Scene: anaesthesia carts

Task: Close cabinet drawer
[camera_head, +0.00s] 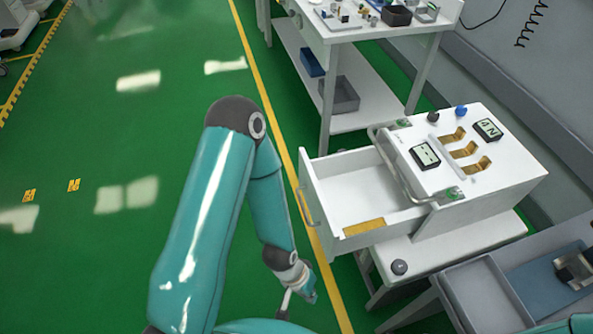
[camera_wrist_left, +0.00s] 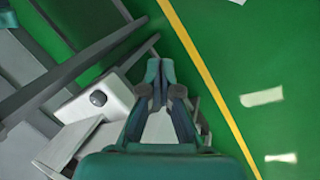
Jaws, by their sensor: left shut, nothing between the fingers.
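The white cabinet (camera_head: 490,185) stands on a white cart at the right of the head view. Its drawer (camera_head: 360,190) is pulled well out towards the left, and its inside looks empty apart from a yellow label strip. A curved handle (camera_head: 306,207) is on the drawer front. My left gripper (camera_head: 300,290) is low, in front of and below the drawer front, apart from the handle. In the left wrist view its fingers (camera_wrist_left: 160,70) are together with nothing between them. My right gripper is not in view.
A black knob (camera_head: 399,267) sits on the cart top beside the drawer. A grey tray table (camera_head: 480,290) is at the lower right. A white workbench (camera_head: 350,30) with small items stands behind. The green floor (camera_head: 100,120) at left is clear.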

